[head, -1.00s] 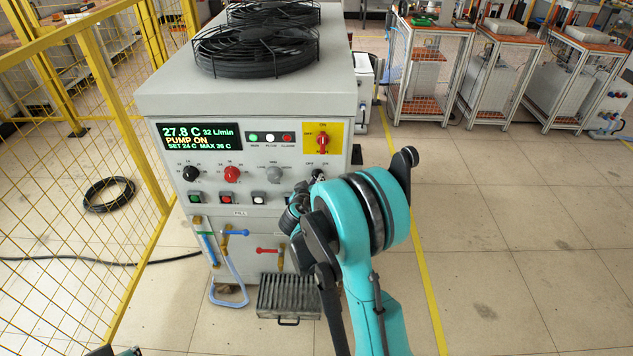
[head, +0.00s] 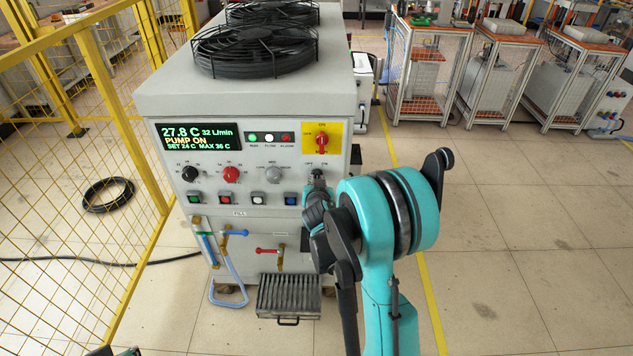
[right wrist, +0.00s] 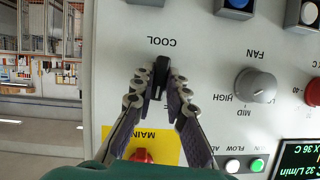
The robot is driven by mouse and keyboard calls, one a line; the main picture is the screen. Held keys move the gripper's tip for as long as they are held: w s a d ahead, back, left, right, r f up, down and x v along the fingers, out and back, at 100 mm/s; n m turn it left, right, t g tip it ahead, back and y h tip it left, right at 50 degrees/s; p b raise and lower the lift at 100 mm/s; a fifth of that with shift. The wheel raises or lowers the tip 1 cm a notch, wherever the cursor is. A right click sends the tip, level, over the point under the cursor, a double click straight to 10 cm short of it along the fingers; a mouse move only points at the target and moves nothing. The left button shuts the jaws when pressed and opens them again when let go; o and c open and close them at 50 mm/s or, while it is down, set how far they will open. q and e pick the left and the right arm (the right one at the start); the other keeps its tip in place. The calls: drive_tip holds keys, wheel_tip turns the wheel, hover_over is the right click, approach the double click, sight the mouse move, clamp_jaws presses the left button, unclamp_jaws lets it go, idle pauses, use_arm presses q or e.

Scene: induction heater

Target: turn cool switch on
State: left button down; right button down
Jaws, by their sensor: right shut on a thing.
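The cool switch is a small black lever (right wrist: 161,70) beside the COOL label on the grey front panel, seen upside down in the right wrist view. In the head view it sits at the panel's right, below the red main switch (head: 322,140), mostly hidden by my gripper. My right gripper (right wrist: 158,84) has one finger on each side of the lever and is shut on it; it also shows in the head view (head: 318,182). The lever's exact setting is hard to tell. My left gripper is not clearly in view.
The display (head: 198,137) reads 27.8 C and PUMP ON. The fan knob (right wrist: 255,86) and several push buttons sit near the switch. A yellow mesh fence (head: 75,170) stands at left. The floor at right is open.

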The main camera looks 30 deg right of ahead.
idle(0.4)
drive_tip(key=c, duration=1.5)
unclamp_jaws()
drive_tip(key=shift+c, duration=0.2)
drive_tip(key=v, duration=1.2)
drive_tip(key=shift+d, duration=0.15)
